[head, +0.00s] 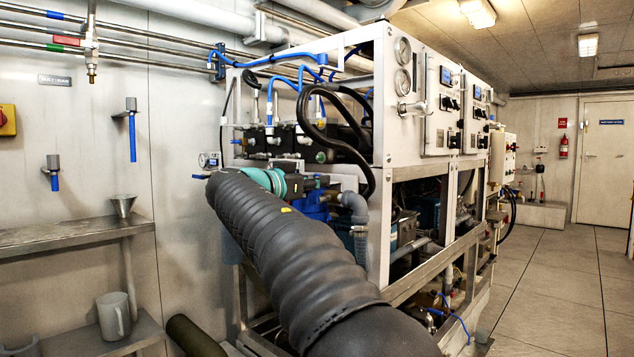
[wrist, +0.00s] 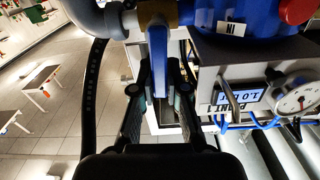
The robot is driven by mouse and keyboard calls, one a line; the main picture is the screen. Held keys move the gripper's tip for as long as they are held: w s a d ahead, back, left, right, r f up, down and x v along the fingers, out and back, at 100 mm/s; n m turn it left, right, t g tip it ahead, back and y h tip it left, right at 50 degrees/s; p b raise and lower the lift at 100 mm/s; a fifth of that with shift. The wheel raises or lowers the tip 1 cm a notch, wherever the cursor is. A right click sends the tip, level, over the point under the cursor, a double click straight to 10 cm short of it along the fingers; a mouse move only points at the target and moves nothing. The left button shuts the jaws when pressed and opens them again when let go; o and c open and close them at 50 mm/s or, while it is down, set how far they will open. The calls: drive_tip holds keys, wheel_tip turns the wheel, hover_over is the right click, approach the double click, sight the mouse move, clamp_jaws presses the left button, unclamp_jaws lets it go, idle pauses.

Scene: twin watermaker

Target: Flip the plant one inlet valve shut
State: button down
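The inlet valve shows in the wrist view as a brass body (wrist: 157,12) at the top edge, with a blue lever handle (wrist: 158,62) running from it toward me. A small plate reading "IN" (wrist: 231,29) appears upside down beside it on a blue housing (wrist: 245,14). My gripper (wrist: 158,78) has its two dark fingers on either side of the blue lever. The fingers stand apart, and I see no clear contact with the lever. In the head view my ribbed dark arm hides the gripper and the valve.
A grey box with an upside-down "PLANT 1" display (wrist: 245,97) and a round gauge (wrist: 297,100) sits right of my gripper. A black hose (wrist: 92,90) hangs to the left. The watermaker frame (head: 382,120) stands beside my arm; open floor (head: 550,290) lies right.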

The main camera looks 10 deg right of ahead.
drive_tip(key=shift+w+a+n, duration=0.1)
drive_tip(key=shift+w+n, duration=0.05)
drive_tip(key=shift+n, duration=0.45)
drive_tip(key=c, duration=1.4)
unclamp_jaws()
drive_tip(key=shift+c, duration=0.2)
drive_tip(key=v, duration=1.2)
